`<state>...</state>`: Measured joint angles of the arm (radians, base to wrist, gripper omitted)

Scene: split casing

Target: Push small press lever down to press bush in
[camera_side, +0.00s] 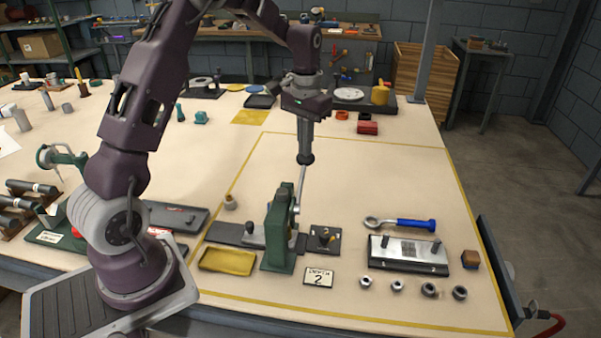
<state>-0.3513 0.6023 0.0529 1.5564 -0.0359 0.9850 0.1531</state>
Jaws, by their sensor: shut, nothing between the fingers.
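The small green press (279,236) stands upright on the table inside the yellow-taped area. Its thin grey lever (301,186) points up and leans slightly right, with a dark rounded end (306,159) at the top. My gripper (305,149) points straight down, shut and empty, with its tip at the lever's top end. It looks touching or very close, but I cannot tell which. The bush is not clearly visible; the press body may hide it.
A yellow tray (227,261) and a "DEPTH 2" card (319,277) lie in front of the press. A small dark fixture (325,239) is right of it. Further right are a blue-handled tool (402,224), a metal plate fixture (408,266) and several nuts.

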